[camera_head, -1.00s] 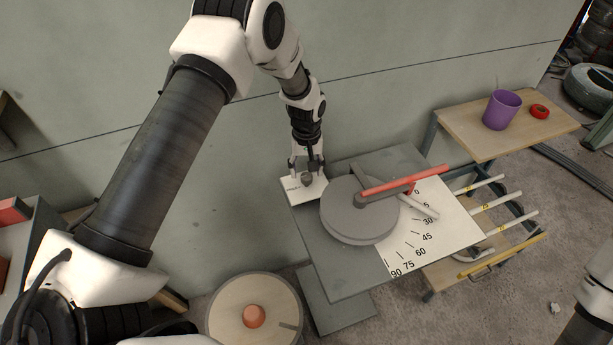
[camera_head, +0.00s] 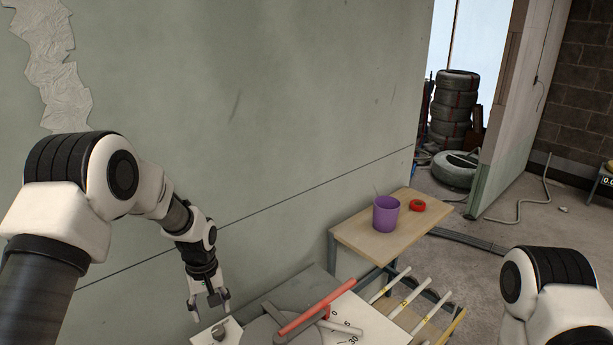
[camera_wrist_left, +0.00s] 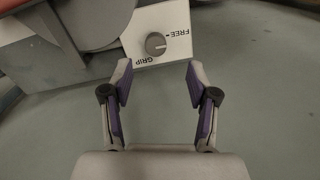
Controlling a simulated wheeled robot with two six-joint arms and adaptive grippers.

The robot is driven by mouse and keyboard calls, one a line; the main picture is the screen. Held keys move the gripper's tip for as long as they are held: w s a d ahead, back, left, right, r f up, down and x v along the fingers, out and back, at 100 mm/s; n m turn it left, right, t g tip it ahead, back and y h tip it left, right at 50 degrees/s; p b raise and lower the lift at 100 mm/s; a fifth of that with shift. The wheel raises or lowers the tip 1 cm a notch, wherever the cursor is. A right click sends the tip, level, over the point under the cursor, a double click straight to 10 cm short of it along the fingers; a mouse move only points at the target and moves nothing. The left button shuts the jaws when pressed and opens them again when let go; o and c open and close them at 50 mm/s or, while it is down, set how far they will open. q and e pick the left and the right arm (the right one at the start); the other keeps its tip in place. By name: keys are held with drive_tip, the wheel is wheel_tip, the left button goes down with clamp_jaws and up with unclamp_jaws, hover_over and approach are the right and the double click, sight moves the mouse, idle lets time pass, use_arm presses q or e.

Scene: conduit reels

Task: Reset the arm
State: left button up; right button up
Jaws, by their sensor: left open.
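My left gripper (camera_head: 209,304) is open and empty, a little above a white panel with a grey knob (camera_head: 218,332) at the bottom of the head view. In the left wrist view, the gripper's purple-lined fingers (camera_wrist_left: 159,82) are spread apart. The knob (camera_wrist_left: 155,44) lies beyond their tips on the white panel (camera_wrist_left: 173,22), which reads FREE and GRIP. The knob's white mark points toward FREE. On the bench beside it is the bending tool with a red lever (camera_head: 318,306), partly cut off by the frame. My right arm shows at lower right, but its gripper is out of frame.
A wooden side table (camera_head: 390,236) holds a purple cup (camera_head: 386,213) and a red tape roll (camera_head: 417,205). Several white conduits (camera_head: 408,298) lie on a rack below it. The green wall (camera_head: 250,100) stands close behind my left arm. Tyres (camera_head: 452,110) are stacked far back.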

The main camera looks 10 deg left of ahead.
use_arm(q)
drive_tip(key=s+d+f+m+g, duration=0.1)
drive_tip(key=s+f+g, duration=0.1)
drive_tip(key=s+f, duration=0.75)
drive_tip(key=s+d+f+g, duration=0.2)
drive_tip(key=s+f, duration=0.5)
drive_tip(key=s, duration=0.6)
drive_tip(key=s+m+t, duration=0.4)
drive_tip(key=s+m, duration=0.1)
drive_tip(key=s, duration=0.5)
drive_tip(key=shift+d+f, duration=0.35)
drive_tip(key=shift+d, duration=0.05)
drive_tip(key=shift+s, duration=0.1)
